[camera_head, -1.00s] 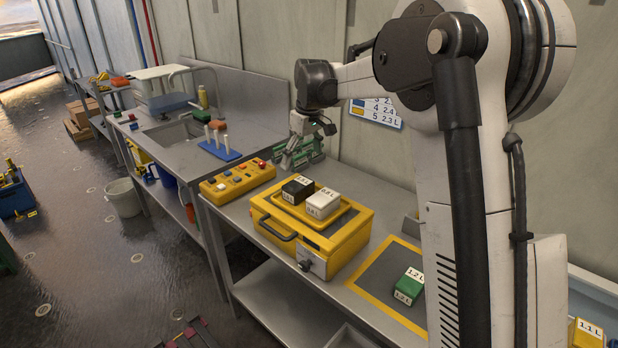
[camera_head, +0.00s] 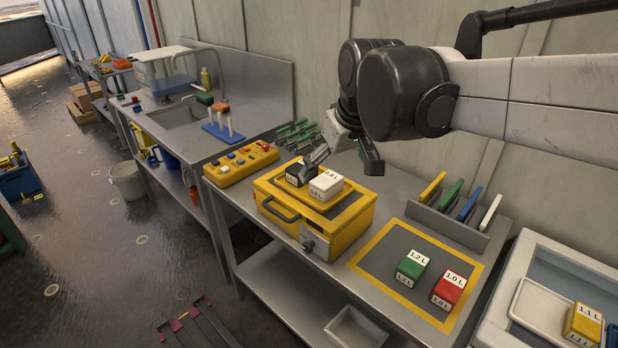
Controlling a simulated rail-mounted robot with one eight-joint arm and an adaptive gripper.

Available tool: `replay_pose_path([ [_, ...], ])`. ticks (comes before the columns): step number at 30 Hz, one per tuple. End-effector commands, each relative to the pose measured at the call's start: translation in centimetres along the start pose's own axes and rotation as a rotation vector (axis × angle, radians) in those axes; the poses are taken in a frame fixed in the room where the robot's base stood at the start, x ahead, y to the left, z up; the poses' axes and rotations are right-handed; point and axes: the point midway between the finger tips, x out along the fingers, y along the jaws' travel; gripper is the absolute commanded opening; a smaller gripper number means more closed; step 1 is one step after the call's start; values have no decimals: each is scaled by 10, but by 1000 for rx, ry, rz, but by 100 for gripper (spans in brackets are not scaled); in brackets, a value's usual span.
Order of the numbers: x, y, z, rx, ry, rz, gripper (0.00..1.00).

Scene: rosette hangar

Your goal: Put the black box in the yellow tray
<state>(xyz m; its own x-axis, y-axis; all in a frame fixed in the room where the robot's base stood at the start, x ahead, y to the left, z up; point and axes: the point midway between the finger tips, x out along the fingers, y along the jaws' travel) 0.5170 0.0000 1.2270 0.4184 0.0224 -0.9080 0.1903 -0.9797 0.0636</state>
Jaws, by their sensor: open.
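The black box (camera_head: 296,173) with a white label stands in the shallow yellow tray (camera_head: 284,197), which lies on top of a yellow case (camera_head: 343,236). A white box (camera_head: 326,187) stands in the tray just to its right. My gripper (camera_head: 343,158) is open and empty, with its fingers spread. It is above and behind the boxes, and one finger overlaps the back of the black box in the picture. I cannot tell whether that finger touches the box. Part of the black box is hidden by the finger and the white box.
A green box (camera_head: 412,265) and a red box (camera_head: 449,288) stand on a yellow-bordered mat (camera_head: 387,259) to the right. A rack (camera_head: 446,222) with coloured plates is behind them. A yellow button panel (camera_head: 240,166) is left of the case. A green rack (camera_head: 297,134) stands behind it.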

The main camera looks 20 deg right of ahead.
Motion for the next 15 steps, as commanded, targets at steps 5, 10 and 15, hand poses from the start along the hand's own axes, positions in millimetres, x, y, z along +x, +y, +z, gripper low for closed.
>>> replay_pose_path([
  [5,-10,-12,55,63,58,18,93],
  [10,-9,-22,104,124,115,31,93],
  [15,-3,-29,141,170,159,39,93],
])
